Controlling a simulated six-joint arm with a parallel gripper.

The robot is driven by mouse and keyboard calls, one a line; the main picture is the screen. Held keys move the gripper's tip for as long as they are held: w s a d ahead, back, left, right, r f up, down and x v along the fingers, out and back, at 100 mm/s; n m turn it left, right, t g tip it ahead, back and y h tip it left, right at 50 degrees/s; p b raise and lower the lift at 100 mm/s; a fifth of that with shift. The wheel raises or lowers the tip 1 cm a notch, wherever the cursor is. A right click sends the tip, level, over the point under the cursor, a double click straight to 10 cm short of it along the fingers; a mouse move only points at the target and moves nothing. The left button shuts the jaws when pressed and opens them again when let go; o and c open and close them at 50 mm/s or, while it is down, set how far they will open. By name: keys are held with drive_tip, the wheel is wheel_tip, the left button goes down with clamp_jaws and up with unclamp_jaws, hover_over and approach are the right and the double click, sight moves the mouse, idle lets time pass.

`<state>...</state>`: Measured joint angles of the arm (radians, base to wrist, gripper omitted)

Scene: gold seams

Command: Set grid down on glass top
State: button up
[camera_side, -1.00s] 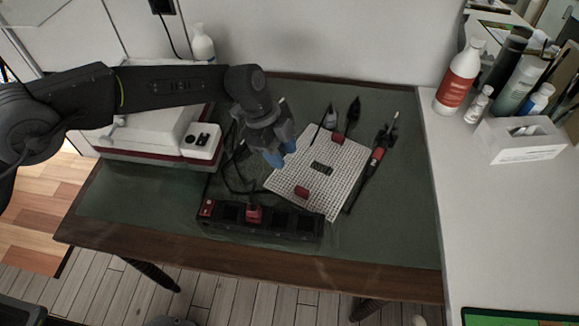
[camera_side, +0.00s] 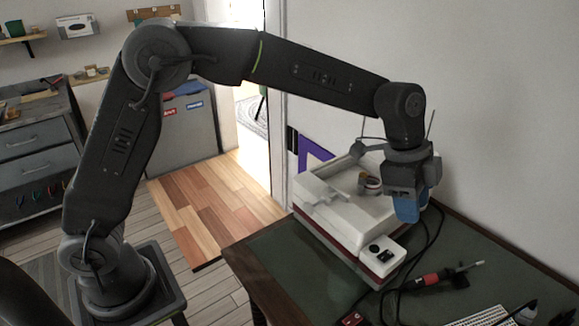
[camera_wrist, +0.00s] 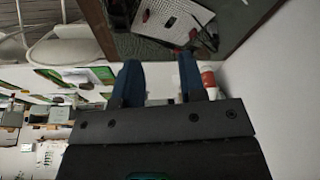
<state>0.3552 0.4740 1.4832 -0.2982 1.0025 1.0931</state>
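A white grid-patterned board (camera_side: 478,317) lies on the dark green table top (camera_side: 290,290); only its edge shows at the bottom right of the side view. More of it shows at the top of the wrist view (camera_wrist: 172,22), with small red and dark pieces on it. My gripper (camera_side: 407,208) hangs beside the right end of a white box-like machine, away from the board. In the wrist view its two blue fingers (camera_wrist: 160,62) stand apart with nothing between them. I cannot tell which surface is the glass top.
The white machine (camera_side: 320,215) with a red band stands at the back of the table. A black cable (camera_side: 428,240) loops beside it. A red-and-black pen-like tool (camera_side: 440,277) lies near the board. A white-and-red bottle (camera_wrist: 208,80) shows behind the fingers.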

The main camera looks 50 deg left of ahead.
drive_tip(key=s+a+r+n+t+y, duration=0.1)
drive_tip(key=s+a+r+n+t, duration=0.1)
drive_tip(key=s+a+r+n, duration=0.45)
drive_tip(key=s+a+r+n+t+y, duration=0.15)
drive_tip(key=s+a+n, duration=0.25)
drive_tip(key=s+a, duration=0.6)
drive_tip(key=s+a+f+n, duration=0.3)
drive_tip(key=s+a+n, duration=0.1)
drive_tip(key=s, duration=0.4)
drive_tip(key=shift+a+t+y, duration=0.35)
drive_tip(key=shift+t+y, duration=0.1)
drive_tip(key=shift+o, duration=0.4)
drive_tip(key=shift+s+a+f+n, duration=0.15)
drive_tip(key=shift+s+f+n, duration=0.1)
drive_tip(key=shift+s, duration=0.05)
